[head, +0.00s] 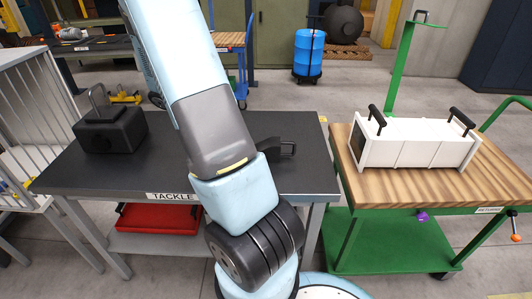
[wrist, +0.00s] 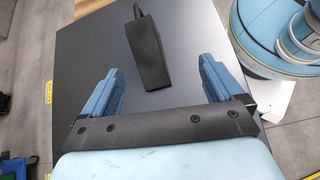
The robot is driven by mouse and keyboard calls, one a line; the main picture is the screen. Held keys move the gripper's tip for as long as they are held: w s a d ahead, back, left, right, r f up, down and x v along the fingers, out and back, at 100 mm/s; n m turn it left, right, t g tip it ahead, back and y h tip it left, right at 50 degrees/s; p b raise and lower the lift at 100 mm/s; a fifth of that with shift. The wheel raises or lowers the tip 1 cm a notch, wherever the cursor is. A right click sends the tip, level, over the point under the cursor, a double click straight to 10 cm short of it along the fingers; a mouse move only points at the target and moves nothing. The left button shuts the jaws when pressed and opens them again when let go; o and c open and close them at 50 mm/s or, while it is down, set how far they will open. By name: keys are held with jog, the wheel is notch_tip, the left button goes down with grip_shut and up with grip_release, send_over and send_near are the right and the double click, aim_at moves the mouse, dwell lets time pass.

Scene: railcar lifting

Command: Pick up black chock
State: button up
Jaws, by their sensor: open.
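The black chock lies on the dark table top. In the wrist view the black chock (wrist: 148,52) is a long wedge-like block with a thin handle at its upper end. In the head view a black piece that looks like the chock (head: 287,149) shows just right of my arm, partly hidden by it. My gripper (wrist: 160,66) is open and empty, with blue fingers spread on either side of the chock's lower part in the picture. The chock appears beyond the fingertips. I cannot tell the exact height gap. The head view does not clearly show my gripper.
A black block with a grey handle (head: 110,130) stands on the left of the dark table (head: 70,172). A white case (head: 415,143) sits on the wooden-topped green cart (head: 470,194) at the right. A red tray (head: 160,218) is on the lower shelf.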

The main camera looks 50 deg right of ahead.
jog(key=n+g+h, duration=0.2)
send_near(268, 143)
jog(key=x, duration=1.2)
jog(key=shift+s+f, duration=0.1)
jog(key=shift+c, duration=0.2)
jog(key=c, duration=1.5)
